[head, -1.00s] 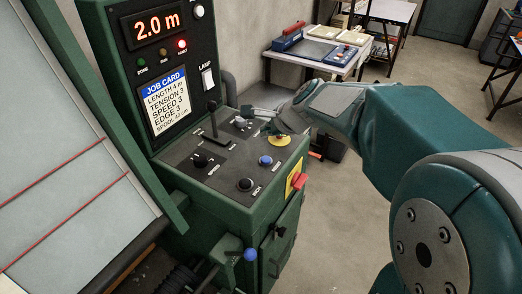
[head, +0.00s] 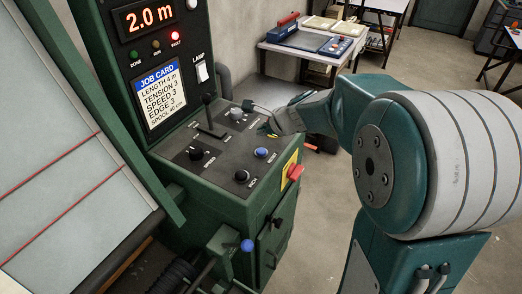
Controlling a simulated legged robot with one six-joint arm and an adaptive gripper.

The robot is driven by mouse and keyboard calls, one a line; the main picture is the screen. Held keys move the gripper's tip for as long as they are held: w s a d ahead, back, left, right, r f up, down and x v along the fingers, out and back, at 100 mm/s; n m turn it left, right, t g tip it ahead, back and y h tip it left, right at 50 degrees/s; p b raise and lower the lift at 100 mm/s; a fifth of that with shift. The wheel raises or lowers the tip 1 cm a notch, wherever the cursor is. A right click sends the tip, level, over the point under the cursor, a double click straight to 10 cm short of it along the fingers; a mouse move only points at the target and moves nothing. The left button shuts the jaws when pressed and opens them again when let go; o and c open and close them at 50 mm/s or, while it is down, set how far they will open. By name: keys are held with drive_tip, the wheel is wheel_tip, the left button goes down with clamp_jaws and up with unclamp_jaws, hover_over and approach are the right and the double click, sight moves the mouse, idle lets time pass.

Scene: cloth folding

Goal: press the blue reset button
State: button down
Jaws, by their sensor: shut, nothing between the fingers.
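The blue button (head: 261,152) is a small round cap on the sloping top of the green control console (head: 225,165), toward its right edge. Its label is too small to read surely. My gripper (head: 266,130) is shut and empty, reaching in from the right over the back right of the console top. Its fingertips are a little behind the button in the picture and apart from it. The button is in plain view, while part of the panel behind it is hidden by my gripper.
Black knobs (head: 242,176) and an upright lever (head: 209,113) stand on the console top. A red button (head: 295,172) sits on its right side. A blue-knobbed handle (head: 247,245) is below. The display reads 2.0 m and the red fault lamp (head: 175,36) is lit.

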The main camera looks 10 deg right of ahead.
sight(259, 148)
drive_tip(key=shift+f, duration=2.25)
drive_tip(key=shift+f, duration=0.1)
drive_tip(key=shift+s+f, duration=0.1)
drive_tip(key=shift+f, duration=0.15)
drive_tip(key=shift+f, duration=0.45)
drive_tip(key=shift+r, duration=0.1)
idle(0.5)
drive_tip(key=shift+r, duration=0.8)
drive_tip(key=shift+r, duration=2.5)
